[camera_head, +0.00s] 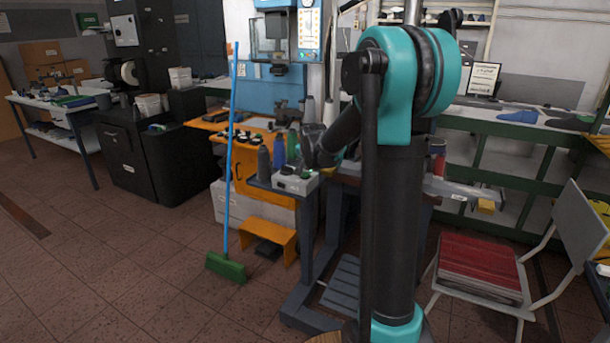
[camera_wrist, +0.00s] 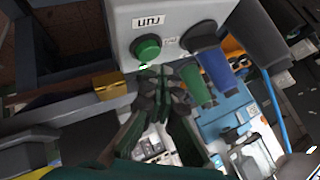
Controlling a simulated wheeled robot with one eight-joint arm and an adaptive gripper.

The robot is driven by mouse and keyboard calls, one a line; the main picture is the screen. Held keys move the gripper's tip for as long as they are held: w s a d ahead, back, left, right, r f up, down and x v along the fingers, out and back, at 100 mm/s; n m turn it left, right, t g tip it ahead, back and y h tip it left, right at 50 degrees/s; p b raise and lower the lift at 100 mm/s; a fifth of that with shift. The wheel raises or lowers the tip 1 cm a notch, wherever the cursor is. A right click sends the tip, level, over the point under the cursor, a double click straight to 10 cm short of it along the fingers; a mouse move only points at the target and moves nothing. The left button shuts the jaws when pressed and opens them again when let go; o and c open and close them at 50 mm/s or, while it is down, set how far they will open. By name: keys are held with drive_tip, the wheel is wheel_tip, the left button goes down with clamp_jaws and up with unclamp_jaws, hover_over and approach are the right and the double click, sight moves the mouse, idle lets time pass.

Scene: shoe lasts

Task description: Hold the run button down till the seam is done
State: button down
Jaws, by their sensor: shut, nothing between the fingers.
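The run button is a round green button (camera_wrist: 147,48) on a pale grey control box (camera_wrist: 120,28). A small white label with dark letters (camera_wrist: 148,21) sits beside it. In the head view the box (camera_head: 294,184) stands on the end of a dark bench, in front of my arm. My gripper (camera_wrist: 161,74) is shut and empty, its dark fingertips close by the button's edge in the wrist view. I cannot tell whether the tips touch the button or whether it is pressed. My arm and wrist hide much around the box in the head view; the seam is not visible.
Dark, blue and green bottle-like things stand behind the box, the blue one (camera_head: 292,145) among them. A blue-handled broom (camera_head: 231,150) stands upright left of the bench. Floor at left is clear.

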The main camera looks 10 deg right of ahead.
sight(306, 175)
drive_tip(key=shift+r, duration=2.5)
drive_tip(key=shift+s, duration=0.1)
drive_tip(key=s+d+f+n+g, duration=0.1)
drive_tip(key=s+f+n, duration=0.2)
drive_tip(key=s, duration=1)
drive_tip(key=s+d+f+n+g, duration=0.1)
drive_tip(key=s+f+n+g, duration=0.1)
drive_tip(key=s+f, duration=0.7)
drive_tip(key=s+d+f+n+g, duration=0.2)
drive_tip(key=s+f+n, duration=0.2)
drive_tip(key=s, duration=1.4)
wheel_tip(306, 175, down, 3)
drive_tip(key=shift+s+f, duration=0.1)
drive_tip(key=shift+s, duration=0.25)
